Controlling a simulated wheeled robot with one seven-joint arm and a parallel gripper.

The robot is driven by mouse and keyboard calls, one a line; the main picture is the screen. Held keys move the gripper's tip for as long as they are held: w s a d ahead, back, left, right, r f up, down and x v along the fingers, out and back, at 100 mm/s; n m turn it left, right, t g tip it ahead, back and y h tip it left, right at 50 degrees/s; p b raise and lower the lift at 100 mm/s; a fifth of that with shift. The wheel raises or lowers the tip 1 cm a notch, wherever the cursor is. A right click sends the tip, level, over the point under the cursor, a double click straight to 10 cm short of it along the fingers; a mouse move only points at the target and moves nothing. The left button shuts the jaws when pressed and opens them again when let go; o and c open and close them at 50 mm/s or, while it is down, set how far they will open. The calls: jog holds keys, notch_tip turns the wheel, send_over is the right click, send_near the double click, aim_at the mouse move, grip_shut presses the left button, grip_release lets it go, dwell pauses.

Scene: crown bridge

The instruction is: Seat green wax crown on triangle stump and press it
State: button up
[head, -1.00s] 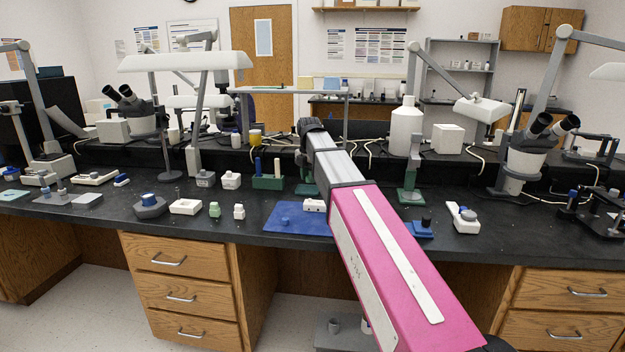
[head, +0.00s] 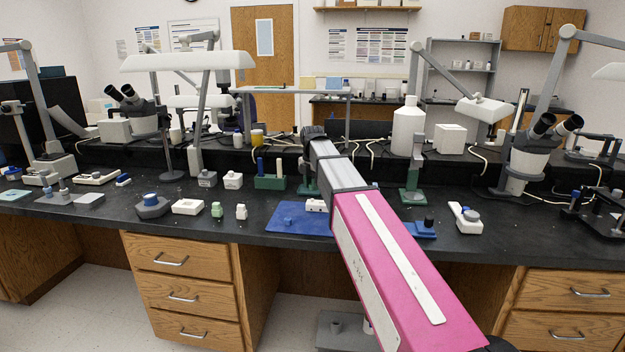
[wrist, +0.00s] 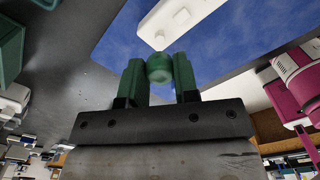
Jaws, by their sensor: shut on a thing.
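The green wax crown (wrist: 159,68) is between the two green fingers of my gripper (wrist: 160,76) in the wrist view. My gripper is shut on it. A white block (wrist: 180,22) with small raised stumps lies ahead of the crown on a blue mat (wrist: 125,40). The stumps' shapes are too small to tell, so I cannot tell which is the triangle one. The crown appears apart from the block. In the head view the white block (head: 316,205) sits on the blue mat (head: 285,222), partly beside my pink arm. My gripper is not clearly seen there.
A green rack (head: 270,182) stands behind the mat. Small green (head: 217,209) and white (head: 241,211) pieces and a white tray (head: 187,207) lie to its left. A blue holder (head: 420,230) is right of my arm. The mat's left part is mostly clear.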

jog(key=shift+f, duration=1.4)
jog(key=shift+f, duration=1.15)
dwell(0.5)
jog(key=o, duration=1)
notch_tip(320, 180, up, 10)
jog(key=shift+f, duration=0.1)
jog(key=shift+r, duration=0.5)
